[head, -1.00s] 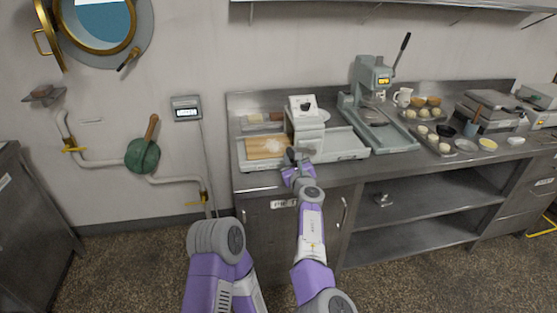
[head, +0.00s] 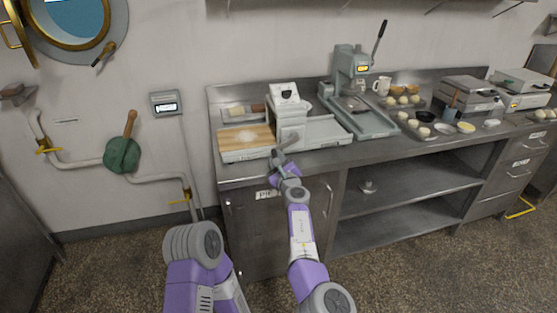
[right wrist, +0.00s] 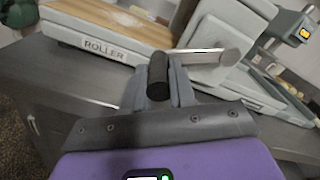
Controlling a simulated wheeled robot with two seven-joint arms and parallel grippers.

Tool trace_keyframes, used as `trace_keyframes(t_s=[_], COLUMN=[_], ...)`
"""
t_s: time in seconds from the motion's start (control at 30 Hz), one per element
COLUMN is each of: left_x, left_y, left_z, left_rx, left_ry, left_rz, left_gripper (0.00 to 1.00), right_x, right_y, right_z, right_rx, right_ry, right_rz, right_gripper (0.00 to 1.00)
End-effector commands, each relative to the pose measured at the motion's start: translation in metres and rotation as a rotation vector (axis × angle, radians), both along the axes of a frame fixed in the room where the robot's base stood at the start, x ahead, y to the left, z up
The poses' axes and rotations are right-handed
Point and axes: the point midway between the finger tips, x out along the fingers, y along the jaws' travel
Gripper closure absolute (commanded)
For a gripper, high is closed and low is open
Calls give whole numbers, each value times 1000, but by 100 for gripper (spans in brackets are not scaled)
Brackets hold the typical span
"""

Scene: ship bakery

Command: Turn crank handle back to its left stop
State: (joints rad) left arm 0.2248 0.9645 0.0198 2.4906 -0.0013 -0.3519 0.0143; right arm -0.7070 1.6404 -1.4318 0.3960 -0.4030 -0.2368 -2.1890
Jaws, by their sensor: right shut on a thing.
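The roller machine (head: 287,118) is a pale grey upright box on the steel counter, with a wooden board (head: 236,140) on its left. It carries the word ROLLER in the right wrist view (right wrist: 105,47). Its crank arm (right wrist: 208,54) is a light metal lever on the front, running from the housing leftwards to a black handle grip (right wrist: 158,80). My right gripper (right wrist: 160,92) is shut on that grip, one finger on each side. In the head view the right gripper (head: 280,159) is in front of the machine, with the grey crank (head: 288,143) just above it. My left gripper is out of view.
A grey lever press (head: 352,95) stands right of the roller on the counter (head: 400,146). Trays with dough balls (head: 424,130) and a waffle-iron-like appliance (head: 469,98) are farther right. Open shelves (head: 410,178) are below. The floor in front is clear.

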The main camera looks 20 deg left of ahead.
Motion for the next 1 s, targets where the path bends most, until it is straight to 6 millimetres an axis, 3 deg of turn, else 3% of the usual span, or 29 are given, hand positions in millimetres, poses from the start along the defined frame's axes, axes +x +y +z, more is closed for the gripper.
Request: trace_keyframes(t_s=[0.6,0.63,0.77,0.8,1.0], left_x=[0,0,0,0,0], left_y=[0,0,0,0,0], left_z=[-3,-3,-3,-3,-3], left_rx=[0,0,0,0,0], left_ry=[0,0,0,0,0], left_rz=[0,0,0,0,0], left_gripper=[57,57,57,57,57], right_x=[1,1,1,1,0], right_y=[1,1,1,1,2], right_z=[-7,-7,-7,-6,-5], right_rx=[0,0,0,0,0], right_ry=[7,7,6,5,3], right_rz=[1,1,2,2,3], right_gripper=[100,73,53,49,49])
